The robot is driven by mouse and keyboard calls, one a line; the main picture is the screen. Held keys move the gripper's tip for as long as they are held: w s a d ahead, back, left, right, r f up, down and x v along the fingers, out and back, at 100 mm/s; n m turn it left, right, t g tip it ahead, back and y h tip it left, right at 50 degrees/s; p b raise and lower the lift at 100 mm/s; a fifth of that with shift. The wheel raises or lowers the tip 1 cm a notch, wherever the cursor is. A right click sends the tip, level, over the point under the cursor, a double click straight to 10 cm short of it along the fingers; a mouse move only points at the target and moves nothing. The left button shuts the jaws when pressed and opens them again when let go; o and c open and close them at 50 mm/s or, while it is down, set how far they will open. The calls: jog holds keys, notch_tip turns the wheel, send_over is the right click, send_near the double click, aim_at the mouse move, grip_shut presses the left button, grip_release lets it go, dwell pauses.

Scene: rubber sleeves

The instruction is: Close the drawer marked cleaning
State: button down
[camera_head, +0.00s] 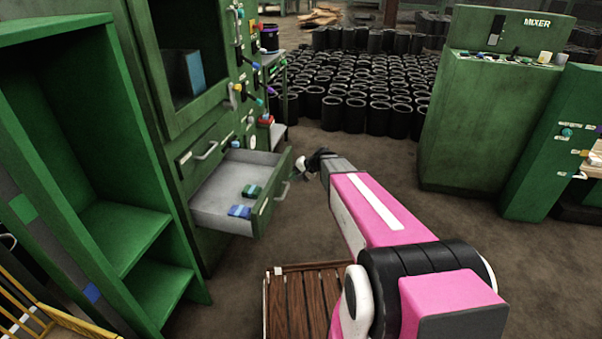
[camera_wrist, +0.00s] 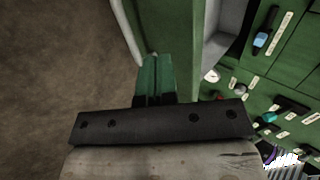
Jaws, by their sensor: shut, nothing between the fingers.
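An open drawer (camera_head: 222,178) with a pale grey inside and a green front sticks out of the green cabinet. Any label on it is too small to read, so I cannot tell whether it says cleaning. A blue item (camera_head: 239,212) and a green item (camera_head: 252,190) lie in it. My gripper (camera_head: 299,172) is shut and empty, just outside the right end of the drawer front. In the wrist view, my green fingers (camera_wrist: 155,72) are together beside the green drawer front (camera_wrist: 187,45); I cannot tell whether they touch it.
A closed drawer with a handle (camera_head: 205,151) is left of the open one. A green shelf unit (camera_head: 125,235) stands at left. A wooden slatted surface (camera_head: 308,300) lies below my arm. Black sleeves (camera_head: 350,85) fill the back floor. Floor right of the drawer is clear.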

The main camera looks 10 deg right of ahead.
aim_at(276, 180)
jog(key=a, duration=0.1)
jog(key=w+a+f, duration=0.1)
jog(key=a, duration=0.2)
jog(key=shift+w+a+f, duration=0.2)
jog(key=shift+w+f, duration=0.1)
jog(key=shift+w, duration=0.05)
jog(key=shift+w+a, duration=0.15)
jog(key=shift+a, duration=0.35)
jog(key=w+a, duration=0.5)
jog(key=a, duration=0.8)
jog(key=w+a, duration=0.5)
jog(key=a, duration=0.9)
jog(key=shift+a, duration=0.3)
